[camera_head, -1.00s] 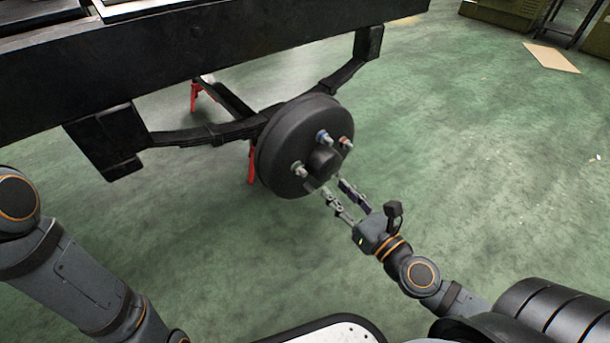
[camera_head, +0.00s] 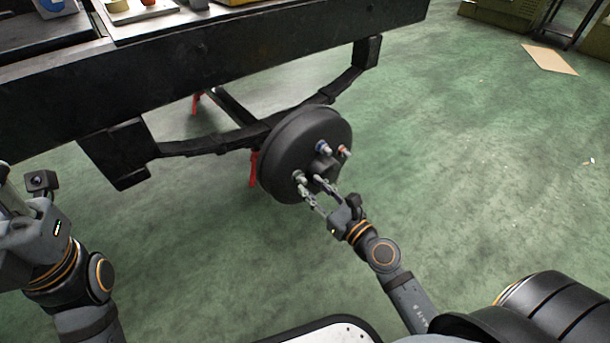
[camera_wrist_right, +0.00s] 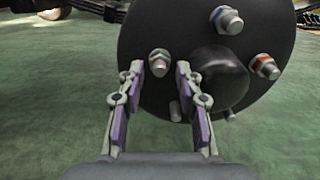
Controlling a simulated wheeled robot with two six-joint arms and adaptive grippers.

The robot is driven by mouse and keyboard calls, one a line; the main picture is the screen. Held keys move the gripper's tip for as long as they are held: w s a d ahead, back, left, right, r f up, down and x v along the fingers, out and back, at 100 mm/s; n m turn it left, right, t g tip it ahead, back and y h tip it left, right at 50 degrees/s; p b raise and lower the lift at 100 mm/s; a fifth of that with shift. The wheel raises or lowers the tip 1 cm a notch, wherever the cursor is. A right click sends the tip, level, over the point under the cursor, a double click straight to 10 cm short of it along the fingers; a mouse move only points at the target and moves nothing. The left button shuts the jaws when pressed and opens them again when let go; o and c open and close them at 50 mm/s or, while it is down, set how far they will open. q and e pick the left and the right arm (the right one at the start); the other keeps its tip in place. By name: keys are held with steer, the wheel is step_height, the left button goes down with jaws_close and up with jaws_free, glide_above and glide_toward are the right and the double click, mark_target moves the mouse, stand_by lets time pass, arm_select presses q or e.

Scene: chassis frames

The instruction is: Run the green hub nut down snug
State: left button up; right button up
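The dark wheel hub (camera_head: 290,150) faces me with its round centre cap (camera_wrist_right: 222,78) sticking out. A nut with a blue collar (camera_wrist_right: 226,20) and one with an orange collar (camera_wrist_right: 265,66) sit on its studs. A pale nut on the left stud (camera_wrist_right: 159,62) shows no clear green; I cannot tell if it is the green one. My right gripper (camera_head: 310,184) is open, its fingertips (camera_wrist_right: 160,72) on either side of that pale nut, with gaps visible. Whether they reach its depth is unclear. My left gripper is mostly cut off at the left edge (camera_head: 6,188).
Bare stud ends (camera_wrist_right: 175,111) show low on the hub. The black chassis rail (camera_head: 240,55) and leaf spring (camera_head: 205,142) lie above and behind it, near a red stand (camera_head: 254,167).

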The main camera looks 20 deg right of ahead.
mark_target(301, 177)
steer(key=shift+x, duration=1.95)
steer(key=shift+s, duration=0.1)
steer(key=shift+c, duration=0.3)
jaws_close()
